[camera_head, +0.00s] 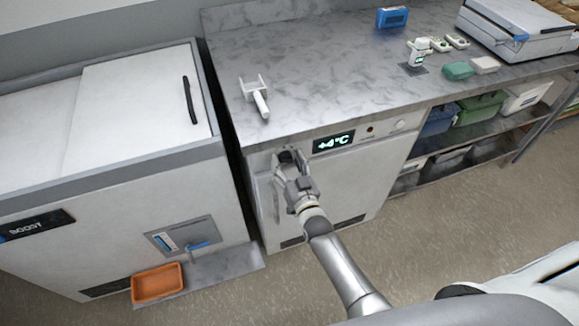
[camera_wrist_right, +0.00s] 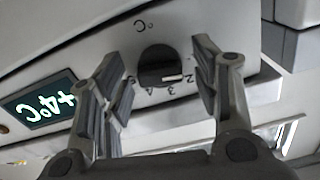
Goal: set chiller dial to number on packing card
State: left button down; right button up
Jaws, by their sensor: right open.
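The chiller (camera_head: 345,180) is a white cabinet under the grey counter. Its display (camera_head: 333,143) reads +4°C and also shows in the right wrist view (camera_wrist_right: 42,106). The black chiller dial (camera_wrist_right: 158,64) lies between the open fingers of my right gripper (camera_wrist_right: 160,75), apparently without contact. Numbers including 2, 3 and 4 are printed around it. The dial's white mark points close to the 2. In the head view my right gripper (camera_head: 287,164) is at the chiller's front, left of the display, and partly hides the dial. I cannot make out a packing card. My left gripper is out of view.
A white chest with an orange tray (camera_head: 158,284) before it stands at left. The counter (camera_head: 320,60) bears a white forked tool (camera_head: 257,96), a blue box (camera_head: 392,17) and small devices. Bins fill the shelf at right. The floor in front is clear.

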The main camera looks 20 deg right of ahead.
jog(key=s, duration=1.2)
jog(key=shift+d, duration=0.2)
jog(key=s+f+n+g+y, duration=0.1)
jog(key=s+f+g, duration=0.4)
jog(key=f, duration=0.7)
jog(key=s+f+n+g, duration=0.1)
jog(key=s+f+g, duration=0.2)
jog(key=s+f, duration=0.65)
jog(key=s+d+f+n+g, duration=0.1)
jog(key=s+d+f+g, duration=0.2)
jog(key=s+f, duration=0.6)
jog(key=s+d+f+g+h, duration=0.1)
jog(key=s+d+f+g, duration=0.2)
jog(key=s, duration=1.3)
notch_tip(320, 180, down, 6)
jog(key=g, duration=0.3)
jog(key=shift+f+n+h, duration=0.15)
jog(key=shift+n+h, duration=0.15)
jog(key=shift+n, duration=0.1)
